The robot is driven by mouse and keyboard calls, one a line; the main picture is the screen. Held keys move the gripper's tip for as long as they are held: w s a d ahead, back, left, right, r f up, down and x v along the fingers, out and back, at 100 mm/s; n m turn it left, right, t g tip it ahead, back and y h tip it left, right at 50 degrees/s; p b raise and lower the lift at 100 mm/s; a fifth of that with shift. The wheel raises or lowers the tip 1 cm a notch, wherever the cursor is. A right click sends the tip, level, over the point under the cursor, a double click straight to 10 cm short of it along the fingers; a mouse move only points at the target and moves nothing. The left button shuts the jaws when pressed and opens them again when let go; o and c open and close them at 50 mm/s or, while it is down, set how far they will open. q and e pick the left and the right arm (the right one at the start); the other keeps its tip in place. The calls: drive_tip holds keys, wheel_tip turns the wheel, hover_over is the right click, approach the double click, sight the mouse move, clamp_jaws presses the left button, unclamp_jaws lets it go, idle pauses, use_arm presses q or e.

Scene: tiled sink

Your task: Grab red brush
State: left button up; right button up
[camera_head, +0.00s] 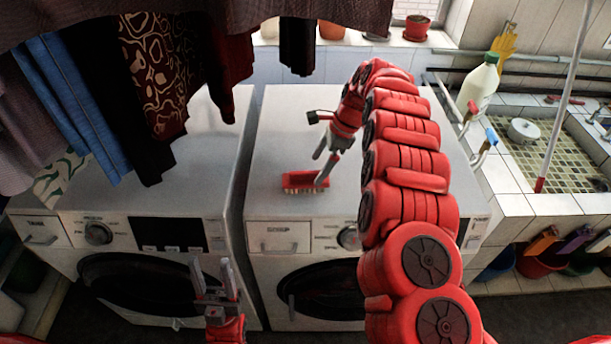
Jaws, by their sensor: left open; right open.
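The red brush (303,182) lies on top of the right-hand washing machine, near its front edge, with pale bristles showing along its lower side. My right gripper (320,168) is open right at the brush; one finger reaches down to the brush's right end and the other is above it. I cannot tell whether the finger touches the brush. My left gripper (212,274) is open and empty, low in front of the machines, with its fingers pointing up.
Hanging clothes (160,60) cover the upper left. A tiled sink (560,165) and a white bottle (478,85) are at the right. Pots stand on the back ledge.

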sight(308, 171)
drive_tip(key=shift+w+a+f, duration=0.15)
drive_tip(key=shift+a, duration=0.65)
drive_tip(key=shift+a+f+p, duration=0.25)
drive_tip(key=shift+f+p, duration=0.2)
drive_tip(key=shift+p, duration=0.05)
drive_tip(key=p+x, duration=0.1)
drive_tip(key=x, duration=0.2)
drive_tip(key=shift+a+f, duration=0.2)
drive_tip(key=shift+f, duration=0.3)
drive_tip(key=c, duration=1.6)
